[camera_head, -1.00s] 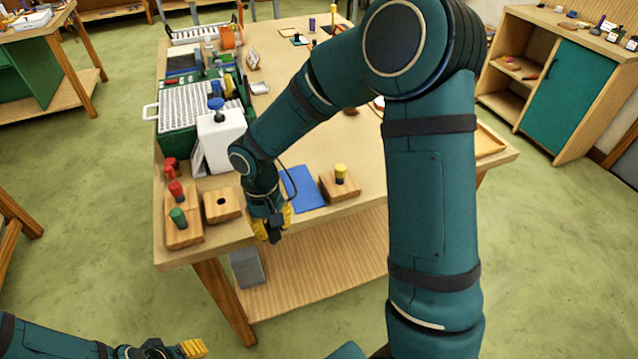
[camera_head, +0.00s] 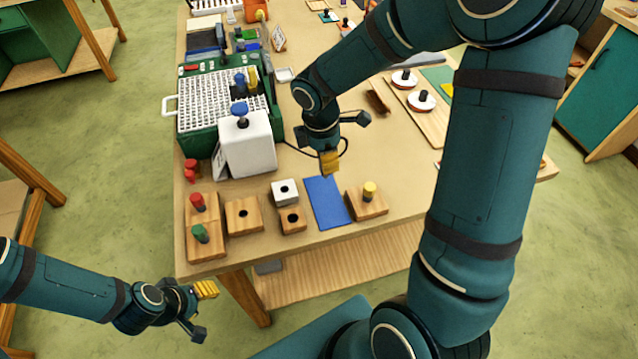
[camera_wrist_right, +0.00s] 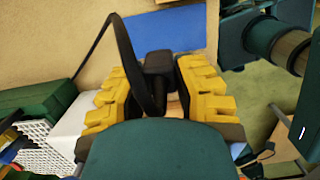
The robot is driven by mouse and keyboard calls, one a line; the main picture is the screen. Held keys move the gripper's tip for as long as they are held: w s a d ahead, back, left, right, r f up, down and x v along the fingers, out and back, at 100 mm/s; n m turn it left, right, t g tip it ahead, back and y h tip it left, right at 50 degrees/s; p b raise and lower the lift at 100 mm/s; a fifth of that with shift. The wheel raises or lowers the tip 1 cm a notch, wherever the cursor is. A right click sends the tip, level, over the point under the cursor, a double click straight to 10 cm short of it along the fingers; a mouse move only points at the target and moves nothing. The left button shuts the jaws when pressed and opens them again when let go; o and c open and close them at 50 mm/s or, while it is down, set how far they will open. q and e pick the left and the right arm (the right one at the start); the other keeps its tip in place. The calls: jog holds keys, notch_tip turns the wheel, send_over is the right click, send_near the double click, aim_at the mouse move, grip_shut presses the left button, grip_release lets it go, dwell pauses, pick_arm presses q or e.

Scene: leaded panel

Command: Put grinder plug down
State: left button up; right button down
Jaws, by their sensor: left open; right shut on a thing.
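The grinder plug (camera_wrist_right: 159,64) is a dark block with a black cord (camera_wrist_right: 126,58). My right gripper (camera_wrist_right: 152,95) is shut on it, between yellow finger pads, in the right wrist view. In the head view the right gripper (camera_head: 328,163) is over the table just behind the blue mat (camera_head: 327,203), and its arm hides most of the plug. The cord (camera_head: 296,148) runs left towards the green unit with a white grid top (camera_head: 212,105), apparently the grinder. My left gripper (camera_head: 204,309) is open and empty, off the table's front left side.
A white box with a blue knob (camera_head: 247,146) stands in front of the green unit. Wooden blocks with holes (camera_head: 244,215), a small white block (camera_head: 285,192) and a block with a yellow-topped peg (camera_head: 367,203) flank the mat. The mat is bare.

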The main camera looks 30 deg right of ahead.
aim_at(326, 177)
notch_tip(326, 177, down, 5)
jog(key=shift+s+f+b, duration=0.1)
jog(key=shift+s+b, duration=0.05)
jog(key=shift+b, duration=0.25)
notch_tip(326, 177, down, 4)
jog(key=shift+f+b, duration=0.1)
jog(key=shift+b, duration=0.2)
jog(key=shift+d+f, duration=0.1)
jog(key=shift+f, duration=0.1)
jog(key=shift+f, duration=0.15)
jog(key=c, duration=0.8)
grip_release()
jog(key=shift+c, duration=0.2)
